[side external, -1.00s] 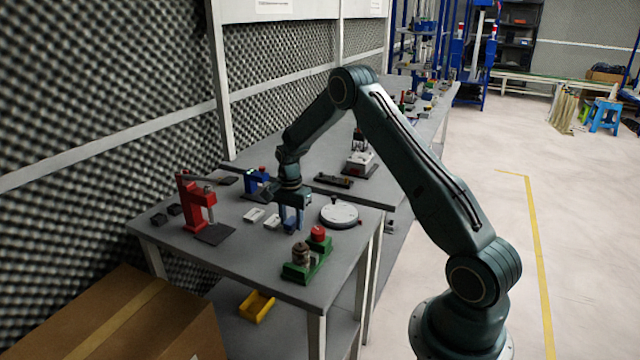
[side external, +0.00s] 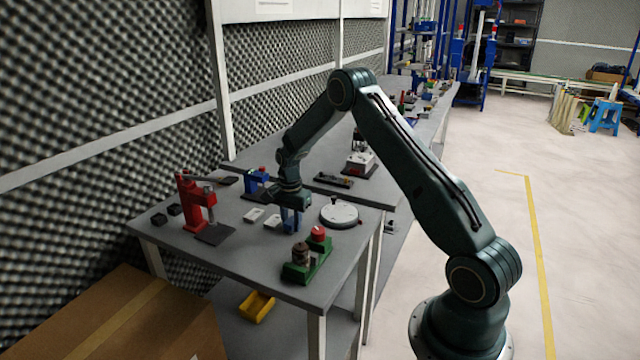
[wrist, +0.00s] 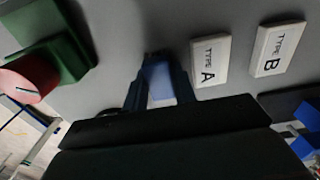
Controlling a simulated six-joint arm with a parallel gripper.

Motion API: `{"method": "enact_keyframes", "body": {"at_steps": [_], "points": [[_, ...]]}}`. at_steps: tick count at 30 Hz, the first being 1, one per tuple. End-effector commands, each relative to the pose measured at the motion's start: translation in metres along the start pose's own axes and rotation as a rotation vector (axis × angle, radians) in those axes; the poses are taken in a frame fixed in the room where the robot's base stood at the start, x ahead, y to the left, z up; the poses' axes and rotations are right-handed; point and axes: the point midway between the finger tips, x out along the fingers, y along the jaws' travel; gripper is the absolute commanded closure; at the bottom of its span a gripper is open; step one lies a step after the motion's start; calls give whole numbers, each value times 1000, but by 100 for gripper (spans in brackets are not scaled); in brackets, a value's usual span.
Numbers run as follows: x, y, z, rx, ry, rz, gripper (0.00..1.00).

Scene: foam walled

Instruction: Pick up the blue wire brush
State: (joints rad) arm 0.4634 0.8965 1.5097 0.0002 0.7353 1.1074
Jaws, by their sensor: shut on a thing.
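My gripper (side external: 291,219) points down at the grey table, beside two small white blocks. It also shows in the wrist view (wrist: 160,95), with its two dark blue fingers close together. In the side view the brush is hard to tell apart from the blue fingers.
White blocks marked TYPE A (wrist: 209,62) and TYPE B (wrist: 277,49) lie close by. A round grey disc (side external: 339,214) lies to the right. A green fixture with a red knob (side external: 307,262) stands in front. A red press (side external: 194,200) stands to the left.

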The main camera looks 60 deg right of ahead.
Motion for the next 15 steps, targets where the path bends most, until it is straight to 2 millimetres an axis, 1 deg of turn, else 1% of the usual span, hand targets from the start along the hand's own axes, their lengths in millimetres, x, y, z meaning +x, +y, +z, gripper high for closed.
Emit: {"method": "enact_keyframes", "body": {"at_steps": [8,11,15], "points": [[-7,-1,0,0,1,-2,96],[-16,-1,0,0,1,-2,96],[-34,-1,0,0,2,-3,96]]}}
